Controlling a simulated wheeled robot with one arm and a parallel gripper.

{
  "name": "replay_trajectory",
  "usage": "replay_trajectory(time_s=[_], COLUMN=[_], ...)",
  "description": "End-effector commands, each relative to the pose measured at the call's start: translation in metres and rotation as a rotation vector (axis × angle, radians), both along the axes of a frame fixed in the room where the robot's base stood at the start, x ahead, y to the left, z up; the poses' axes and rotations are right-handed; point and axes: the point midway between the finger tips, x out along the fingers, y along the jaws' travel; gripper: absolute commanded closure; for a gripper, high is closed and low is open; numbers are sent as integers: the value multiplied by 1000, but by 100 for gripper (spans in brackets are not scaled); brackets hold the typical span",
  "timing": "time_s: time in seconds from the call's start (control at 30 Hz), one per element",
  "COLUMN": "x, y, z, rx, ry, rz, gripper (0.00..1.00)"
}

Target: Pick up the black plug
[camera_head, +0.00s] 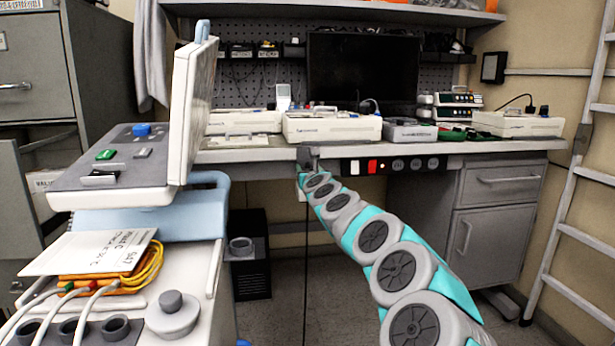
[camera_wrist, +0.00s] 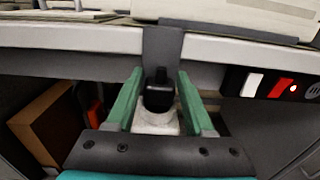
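The black plug (camera_wrist: 159,95) shows in the wrist view, upright at the bench's front edge, above a pale white block (camera_wrist: 157,122). My gripper (camera_wrist: 159,75) has two green fingers, one on each side of the plug. The fingers are open, with a visible gap between each finger and the plug. In the head view my arm reaches forward to the bench's front edge. The gripper and plug are too small and covered there to make out clearly.
A panel with a white switch, a red switch (camera_wrist: 281,88) and sockets is right of my gripper. The bench (camera_head: 235,155) carries several pumps, including a white one (camera_head: 331,128). A cart with a monitor (camera_head: 190,110) stands at left, a ladder at right.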

Motion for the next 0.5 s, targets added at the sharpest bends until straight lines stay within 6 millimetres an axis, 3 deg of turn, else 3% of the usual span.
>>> replay_trajectory(time_s=[0.07,0.43,0.5], x=[0,0,0], y=[0,0,0], z=[0,0,0], rx=[0,0,0], ry=[0,0,0], rz=[0,0,0], gripper=[57,99,100])
